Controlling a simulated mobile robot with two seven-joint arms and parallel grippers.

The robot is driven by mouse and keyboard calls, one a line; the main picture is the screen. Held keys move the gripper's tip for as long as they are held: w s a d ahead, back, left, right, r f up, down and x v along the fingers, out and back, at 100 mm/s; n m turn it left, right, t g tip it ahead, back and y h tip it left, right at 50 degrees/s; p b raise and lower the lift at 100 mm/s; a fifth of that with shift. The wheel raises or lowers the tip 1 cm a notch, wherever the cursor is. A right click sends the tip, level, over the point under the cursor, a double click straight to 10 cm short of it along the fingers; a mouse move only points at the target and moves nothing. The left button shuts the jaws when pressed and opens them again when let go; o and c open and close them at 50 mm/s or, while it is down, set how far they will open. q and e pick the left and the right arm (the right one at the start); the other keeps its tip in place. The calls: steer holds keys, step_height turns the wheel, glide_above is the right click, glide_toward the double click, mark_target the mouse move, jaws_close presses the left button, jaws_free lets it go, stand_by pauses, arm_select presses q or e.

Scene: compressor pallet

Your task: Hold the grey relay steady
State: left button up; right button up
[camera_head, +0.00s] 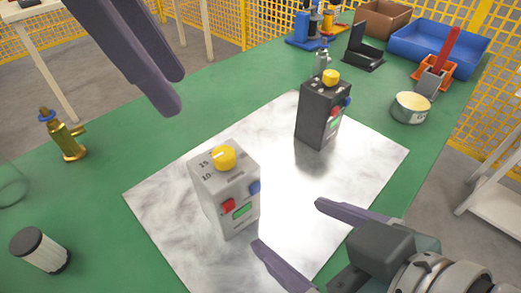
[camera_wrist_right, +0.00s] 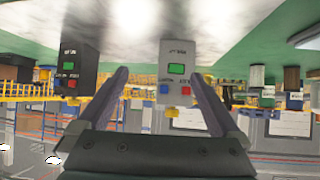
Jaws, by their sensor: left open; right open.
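The grey relay (camera_head: 211,204) stands upright on a white marbled mat (camera_head: 160,208) in the head view. It has a yellow knob on top, and a red button, a blue button and a green display on its front. My right gripper (camera_head: 290,225) is open to the right of the relay, apart from it. In the right wrist view the grey relay (camera_wrist_right: 178,103) appears upside down beyond and between the spread fingers (camera_wrist_right: 160,76). My left gripper (camera_head: 175,92) is open and empty above the bench, behind and left of the relay.
A black relay (camera_head: 318,115) with a yellow knob stands farther back on the mat. A brass valve (camera_head: 67,138) and a black-capped white cylinder (camera_head: 40,250) are at left. A round tin (camera_head: 410,108), blue bin (camera_head: 435,48) and red-handled tool (camera_head: 446,50) are at back right.

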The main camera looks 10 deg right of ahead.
mark_target(227, 190)
steer(key=a, duration=0.1)
steer(key=a+t+y, duration=0.1)
steer(key=a+r, duration=0.1)
steer(key=shift+w+n+t+y, duration=0.35)
steer(key=shift+n+t+y, duration=0.05)
steer(key=x, duration=0.9)
steer(key=shift+w+a, duration=0.3)
steer(key=shift+c, duration=0.4)
